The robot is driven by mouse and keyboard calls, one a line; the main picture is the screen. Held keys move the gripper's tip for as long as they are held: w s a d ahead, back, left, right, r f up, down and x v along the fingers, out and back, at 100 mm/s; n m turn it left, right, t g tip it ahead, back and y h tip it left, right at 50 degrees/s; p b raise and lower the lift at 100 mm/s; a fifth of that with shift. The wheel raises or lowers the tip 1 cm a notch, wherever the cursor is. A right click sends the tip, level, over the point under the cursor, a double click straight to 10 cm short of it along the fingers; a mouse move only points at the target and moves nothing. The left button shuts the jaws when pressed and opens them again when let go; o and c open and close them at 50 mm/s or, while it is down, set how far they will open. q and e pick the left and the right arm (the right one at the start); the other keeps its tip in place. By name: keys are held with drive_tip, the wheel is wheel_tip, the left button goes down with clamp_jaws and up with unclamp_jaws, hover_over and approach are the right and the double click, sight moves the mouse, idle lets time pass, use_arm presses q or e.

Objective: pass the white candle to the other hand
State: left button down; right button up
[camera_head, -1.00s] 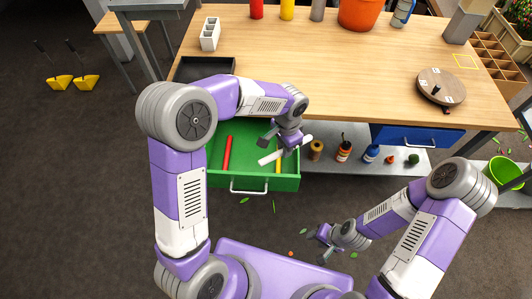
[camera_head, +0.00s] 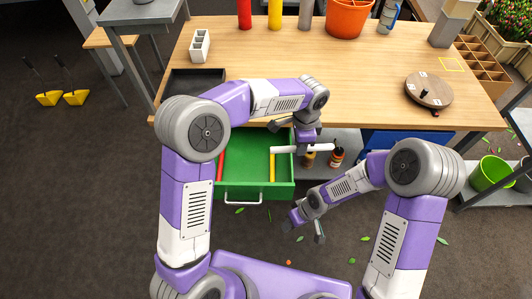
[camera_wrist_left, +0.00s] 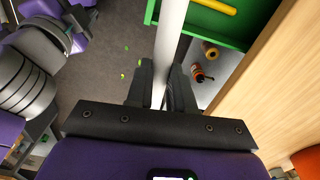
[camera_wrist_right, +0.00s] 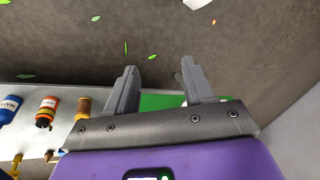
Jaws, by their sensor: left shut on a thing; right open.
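The white candle (camera_head: 321,147) is a long white stick, lying roughly level above the right edge of the open green drawer in the head view. My left gripper (camera_head: 303,143) is shut on it, with candle showing on both sides of the jaws. In the left wrist view the candle (camera_wrist_left: 171,45) runs up between the black fingers of that gripper (camera_wrist_left: 160,88). My right gripper (camera_head: 306,227) is open and empty, below and in front of the candle, apart from it. In the right wrist view its fingers (camera_wrist_right: 159,68) are spread with nothing between them.
The green drawer (camera_head: 258,197) holds a red stick (camera_head: 220,166) and a yellow one (camera_head: 272,165). Bottles (camera_head: 336,157) stand on the grey shelf to its right. The wooden table (camera_head: 350,75) edge lies just beyond my left gripper. The floor in front is open.

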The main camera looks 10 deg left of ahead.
drive_tip(key=w+a+r+n+t+h, duration=0.2)
drive_tip(key=w+a+r+n, duration=0.15)
drive_tip(key=r, duration=0.25)
drive_tip(key=w+a+r+n+t+h, duration=0.1)
drive_tip(key=w+a+r+n+h, duration=0.15)
drive_tip(key=r+n, duration=0.25)
drive_tip(key=n+t, duration=0.4)
drive_tip(key=t, duration=0.2)
approach(274, 152)
drive_tip(key=f, duration=0.1)
drive_tip(key=shift+h, duration=0.35)
drive_tip(key=x, duration=0.7)
drive_tip(key=shift+w+a+f, duration=0.1)
drive_tip(key=shift+w+f, duration=0.05)
drive_tip(key=shift+w, duration=0.25)
drive_tip(key=shift+c, duration=0.2)
clamp_jaws()
use_arm(q)
drive_tip(key=c, duration=0.9)
unclamp_jaws()
drive_tip(key=shift+r, duration=0.15)
